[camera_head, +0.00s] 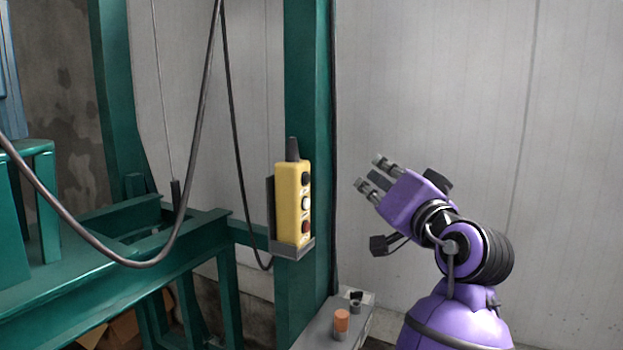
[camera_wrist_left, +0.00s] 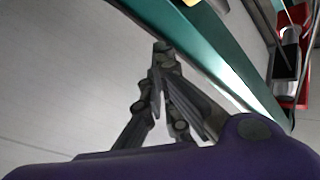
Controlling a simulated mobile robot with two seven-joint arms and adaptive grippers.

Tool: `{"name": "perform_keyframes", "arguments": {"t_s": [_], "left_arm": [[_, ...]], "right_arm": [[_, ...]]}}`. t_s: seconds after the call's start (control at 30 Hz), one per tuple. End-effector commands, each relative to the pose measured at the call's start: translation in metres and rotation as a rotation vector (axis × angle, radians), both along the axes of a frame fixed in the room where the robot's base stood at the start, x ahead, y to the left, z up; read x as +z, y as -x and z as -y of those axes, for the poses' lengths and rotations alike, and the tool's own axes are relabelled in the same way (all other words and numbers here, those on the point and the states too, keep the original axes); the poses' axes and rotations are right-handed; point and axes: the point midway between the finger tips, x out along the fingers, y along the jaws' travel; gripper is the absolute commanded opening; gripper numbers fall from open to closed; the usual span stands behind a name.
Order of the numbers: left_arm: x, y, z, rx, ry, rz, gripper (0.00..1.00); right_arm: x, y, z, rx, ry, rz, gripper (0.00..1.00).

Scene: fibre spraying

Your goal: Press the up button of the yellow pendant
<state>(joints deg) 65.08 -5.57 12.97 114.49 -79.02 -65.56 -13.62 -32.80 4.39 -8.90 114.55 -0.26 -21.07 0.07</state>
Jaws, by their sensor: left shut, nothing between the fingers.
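The yellow pendant (camera_head: 291,200) stands upright in a dark holder (camera_head: 290,249) on the front of a green post. Its right face has a black top button (camera_head: 306,179), a pale middle button (camera_head: 306,203) and a red bottom button (camera_head: 305,228). Any button markings are too small to read. My left gripper (camera_head: 371,173) is purple with grey fingers, to the right of the pendant and apart from it, pointing up-left. In the left wrist view its fingertips (camera_wrist_left: 163,47) meet, empty. A small yellow patch shows at that view's top edge; I cannot tell whether it is the pendant. My right gripper is out of view.
The green post (camera_head: 308,90) and frame (camera_head: 160,265) fill the left side. A dark cable (camera_head: 196,130) hangs in loops there. A grey box with an orange knob (camera_head: 341,322) stands below the pendant. Open space before the pale wall (camera_head: 430,80) surrounds the gripper.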

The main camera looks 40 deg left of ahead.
Motion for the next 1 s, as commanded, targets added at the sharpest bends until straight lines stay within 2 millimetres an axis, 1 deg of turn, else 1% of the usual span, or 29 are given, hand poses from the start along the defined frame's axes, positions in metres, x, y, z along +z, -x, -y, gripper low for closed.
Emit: {"name": "perform_keyframes", "arguments": {"t_s": [0.1,0.27,0.37,0.67,0.7,0.87,1.0], "left_arm": [[0.000,0.000,0.000,-0.001,0.000,0.000,0.00],[0.000,0.001,-0.007,0.000,0.001,0.001,0.00],[0.000,0.004,-0.018,0.002,0.000,-0.001,0.00],[0.000,0.014,-0.059,0.001,-0.002,0.001,0.00],[0.001,0.015,-0.064,0.000,0.000,0.000,0.00],[0.002,0.019,-0.078,-0.001,-0.001,0.002,0.00],[0.001,0.020,-0.084,-0.001,-0.001,0.002,0.00]], "right_arm": [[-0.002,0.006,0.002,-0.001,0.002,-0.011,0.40],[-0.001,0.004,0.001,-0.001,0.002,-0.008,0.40],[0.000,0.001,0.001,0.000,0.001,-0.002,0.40],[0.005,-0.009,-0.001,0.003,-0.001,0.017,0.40],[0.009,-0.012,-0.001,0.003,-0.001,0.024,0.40],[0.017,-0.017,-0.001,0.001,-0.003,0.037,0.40],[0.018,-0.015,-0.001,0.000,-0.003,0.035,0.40]]}}
